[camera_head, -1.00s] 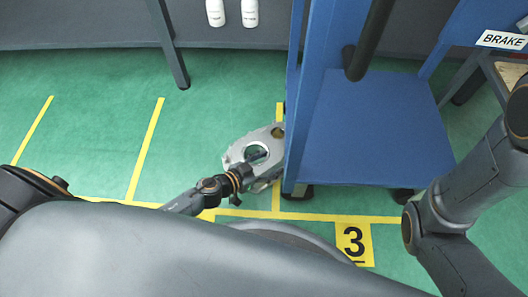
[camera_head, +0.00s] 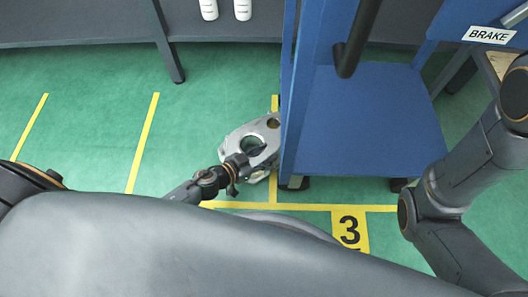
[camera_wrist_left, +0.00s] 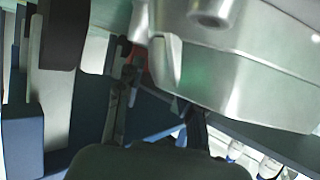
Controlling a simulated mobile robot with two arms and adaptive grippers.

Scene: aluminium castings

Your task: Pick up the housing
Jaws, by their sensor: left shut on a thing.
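The housing is a pale metal casting (camera_head: 236,137) with a large round opening, left of the blue cart. My left gripper (camera_head: 254,158) reaches it from the lower left and is shut on its near side, by the opening. The exact contact is partly hidden, and I cannot tell whether the housing is clear of the floor. My right arm shows at the right edge, but its gripper is out of view.
The blue cart (camera_head: 365,125) stands immediately right of the housing, its upright post very close to it. Green floor (camera_head: 85,130) with yellow lines is open to the left. A dark bench (camera_head: 100,25) runs along the back. A yellow "3" marker (camera_head: 350,230) lies in front.

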